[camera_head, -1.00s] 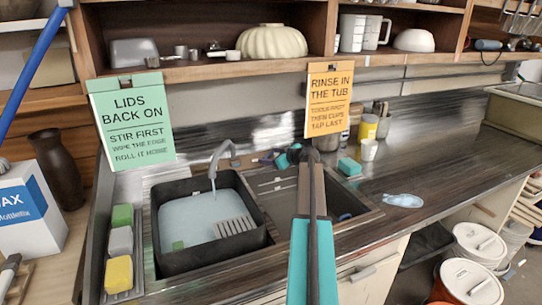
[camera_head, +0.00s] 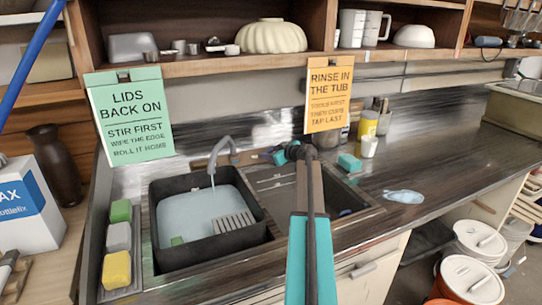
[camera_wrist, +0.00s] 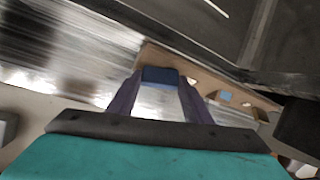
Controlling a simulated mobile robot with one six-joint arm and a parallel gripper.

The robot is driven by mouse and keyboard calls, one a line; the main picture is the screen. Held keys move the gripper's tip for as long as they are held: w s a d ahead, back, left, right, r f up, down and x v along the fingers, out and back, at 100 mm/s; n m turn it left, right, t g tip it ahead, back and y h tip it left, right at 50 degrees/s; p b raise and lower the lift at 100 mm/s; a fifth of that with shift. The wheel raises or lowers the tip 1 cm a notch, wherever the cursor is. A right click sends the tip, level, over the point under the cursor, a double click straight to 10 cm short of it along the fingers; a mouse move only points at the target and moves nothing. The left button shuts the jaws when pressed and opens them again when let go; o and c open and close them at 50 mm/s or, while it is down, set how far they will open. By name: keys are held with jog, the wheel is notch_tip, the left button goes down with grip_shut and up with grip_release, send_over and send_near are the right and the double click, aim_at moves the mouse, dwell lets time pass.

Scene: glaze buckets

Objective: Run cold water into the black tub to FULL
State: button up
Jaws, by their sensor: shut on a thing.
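The black tub (camera_head: 208,259) stands in the left sink basin and holds pale blue water (camera_head: 195,212), with some wall showing above the water. No FULL mark is readable. The grey spout (camera_head: 219,152) is over the tub, and a thin stream (camera_head: 212,181) falls into it. A grey ribbed piece (camera_head: 234,222) and a green piece (camera_head: 177,241) show in the water. My gripper (camera_wrist: 161,82) is behind the sinks, its fingers closed around a small blue block (camera_wrist: 160,75), which looks like a tap handle. In the head view my arm hides most of this grip.
Green, grey and yellow sponges (camera_head: 117,269) sit left of the tub. The right basin (camera_head: 268,185) is beside it, partly behind my arm. A white cup (camera_head: 369,146), a yellow canister (camera_head: 368,124) and a teal sponge (camera_head: 349,162) stand on the counter right. Two hanging signs (camera_head: 130,117) (camera_head: 328,95) are above.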

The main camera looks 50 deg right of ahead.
jog(key=shift+a+f+m+h+b, duration=0.15)
jog(key=shift+m+h+b, duration=0.45)
jog(key=shift+m+b, duration=0.45)
jog(key=shift+r+m+g+h, duration=0.2)
jog(key=shift+m+g+h, duration=0.2)
jog(key=shift+m+h, duration=0.85)
jog(key=shift+m+y, duration=0.3)
jog(key=shift+y, duration=0.05)
jog(key=o, duration=1.1)
jog(key=shift+c, duration=0.2)
jog(key=b+v, duration=0.2)
jog(key=v, duration=1.1)
jog(key=shift+s+a+b, duration=0.2)
jog(key=shift+s+b, duration=0.15)
jog(key=shift+s, duration=0.05)
